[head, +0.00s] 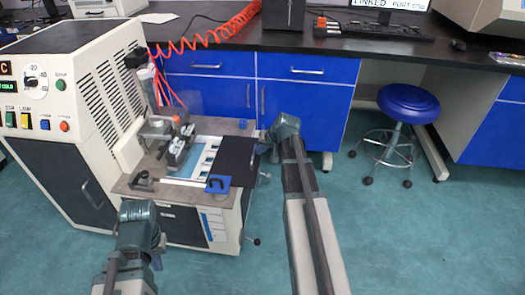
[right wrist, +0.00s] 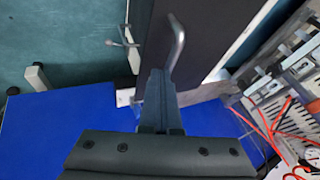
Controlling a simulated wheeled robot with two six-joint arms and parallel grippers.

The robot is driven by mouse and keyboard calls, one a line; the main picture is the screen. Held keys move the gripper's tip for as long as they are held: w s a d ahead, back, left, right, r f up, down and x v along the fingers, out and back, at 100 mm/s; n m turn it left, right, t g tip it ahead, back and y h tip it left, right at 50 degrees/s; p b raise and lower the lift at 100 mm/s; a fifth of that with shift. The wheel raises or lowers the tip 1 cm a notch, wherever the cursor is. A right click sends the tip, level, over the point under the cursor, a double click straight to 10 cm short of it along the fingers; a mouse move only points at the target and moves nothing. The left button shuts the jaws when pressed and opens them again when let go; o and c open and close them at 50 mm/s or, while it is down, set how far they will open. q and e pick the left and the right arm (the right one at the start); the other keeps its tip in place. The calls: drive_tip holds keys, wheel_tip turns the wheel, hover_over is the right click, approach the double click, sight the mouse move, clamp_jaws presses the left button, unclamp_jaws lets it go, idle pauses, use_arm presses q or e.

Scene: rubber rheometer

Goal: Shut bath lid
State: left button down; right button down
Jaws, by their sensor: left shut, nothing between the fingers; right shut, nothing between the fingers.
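The bath (head: 190,178) is set in the low bench beside the big machine, and its pale inside with white slots shows, so it stands open. Its dark lid (head: 238,158) is swung out at the bath's right side; its exact tilt is hard to tell. In the right wrist view the lid (right wrist: 205,35) carries a bent metal handle (right wrist: 178,45). My right gripper (head: 262,147) is shut and empty at the lid's outer edge. In the right wrist view its fingertips (right wrist: 157,75) are close beside the handle's lower end; contact cannot be told. My left gripper (head: 158,242) is shut and empty in front of the bench.
A grey clamp-like device (head: 178,140) stands over the bath's left part. A blue block (head: 217,184) with a dark handle sits at the front edge. Blue cabinets (head: 305,105) stand behind, and a blue stool (head: 408,103) is to the right. Floor between is free.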

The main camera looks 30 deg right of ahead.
hover_over(221, 158)
drive_tip(key=shift+w+a, duration=0.3)
drive_tip(key=shift+a, duration=0.1)
idle(0.3)
